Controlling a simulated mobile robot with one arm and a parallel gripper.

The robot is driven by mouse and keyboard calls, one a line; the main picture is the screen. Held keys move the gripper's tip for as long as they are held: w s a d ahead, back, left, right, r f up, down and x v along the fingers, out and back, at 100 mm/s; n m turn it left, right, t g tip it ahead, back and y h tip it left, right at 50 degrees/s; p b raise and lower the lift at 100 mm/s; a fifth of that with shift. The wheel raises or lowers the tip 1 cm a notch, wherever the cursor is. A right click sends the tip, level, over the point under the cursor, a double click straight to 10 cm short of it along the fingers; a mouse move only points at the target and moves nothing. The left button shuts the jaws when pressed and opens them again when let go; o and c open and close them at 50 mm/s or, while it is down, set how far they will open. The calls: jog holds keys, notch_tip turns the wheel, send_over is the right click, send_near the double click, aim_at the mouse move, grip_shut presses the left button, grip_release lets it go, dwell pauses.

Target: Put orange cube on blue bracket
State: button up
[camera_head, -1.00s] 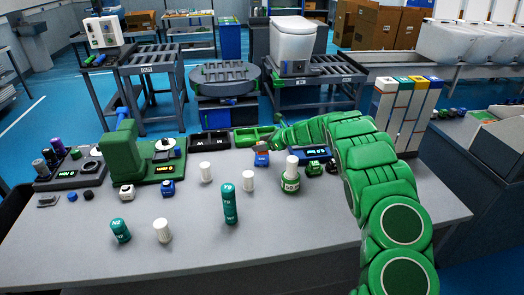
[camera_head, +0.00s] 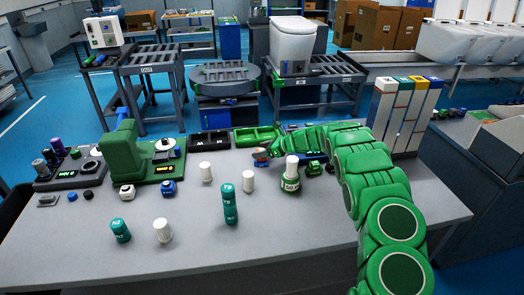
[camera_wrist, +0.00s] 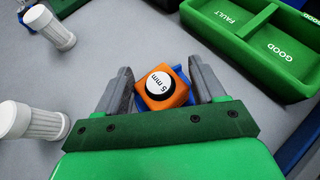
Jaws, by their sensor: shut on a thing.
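The orange cube (camera_wrist: 165,88), with a round black-and-white top marked 5 mm, sits between the fingers of my gripper (camera_wrist: 164,90) in the wrist view. My gripper is shut on it. The blue bracket (camera_wrist: 180,72) shows under and around the cube's edges. I cannot tell whether the cube is fully seated on it.
White ribbed cylinders (camera_wrist: 50,27) stand to the left.

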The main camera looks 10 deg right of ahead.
jog(key=shift+f, duration=0.1)
jog(key=o, duration=1.1)
jog(key=v, duration=1.2)
